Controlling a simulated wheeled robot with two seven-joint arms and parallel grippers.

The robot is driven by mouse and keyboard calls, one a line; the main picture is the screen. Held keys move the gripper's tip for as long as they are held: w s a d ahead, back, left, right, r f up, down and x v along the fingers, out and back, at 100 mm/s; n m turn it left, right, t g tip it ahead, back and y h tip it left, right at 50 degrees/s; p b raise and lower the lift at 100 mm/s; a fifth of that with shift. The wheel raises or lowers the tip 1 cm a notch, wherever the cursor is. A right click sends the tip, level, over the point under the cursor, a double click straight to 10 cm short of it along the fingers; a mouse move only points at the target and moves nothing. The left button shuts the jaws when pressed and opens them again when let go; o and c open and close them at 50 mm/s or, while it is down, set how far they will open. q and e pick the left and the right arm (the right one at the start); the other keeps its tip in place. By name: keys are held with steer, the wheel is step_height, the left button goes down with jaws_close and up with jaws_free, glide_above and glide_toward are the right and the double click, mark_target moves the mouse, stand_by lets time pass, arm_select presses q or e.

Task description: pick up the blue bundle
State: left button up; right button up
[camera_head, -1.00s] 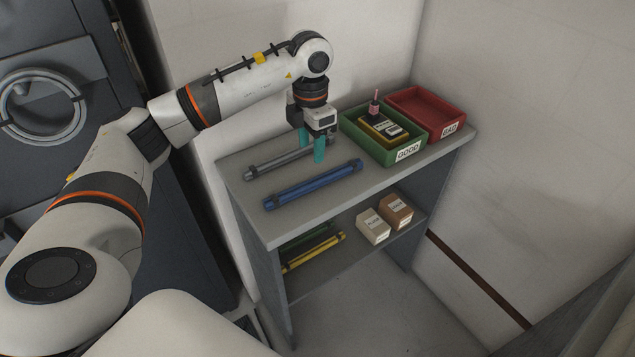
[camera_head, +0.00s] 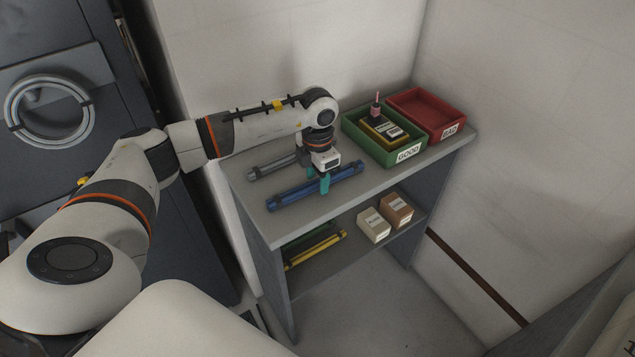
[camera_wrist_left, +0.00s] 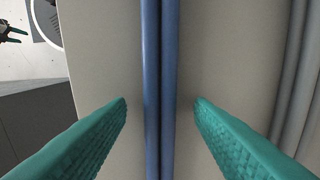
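The blue bundle (camera_head: 300,193) lies on the top shelf near its front edge. It also shows in the left wrist view (camera_wrist_left: 160,70), running lengthwise between the two teal fingers. My left gripper (camera_head: 319,183) is down at the bundle, with a finger in front of it. In the wrist view the left gripper (camera_wrist_left: 160,115) is open, its fingers on either side of the bundle with a gap on each side.
A grey bundle (camera_head: 270,167) lies behind the blue one. A green GOOD bin (camera_head: 365,146) holding a device and a red BAD bin (camera_head: 455,112) stand at right. The lower shelf holds a yellow bundle (camera_head: 318,250) and small boxes (camera_head: 374,226).

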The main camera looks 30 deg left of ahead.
arm_select(q)
jaws_close()
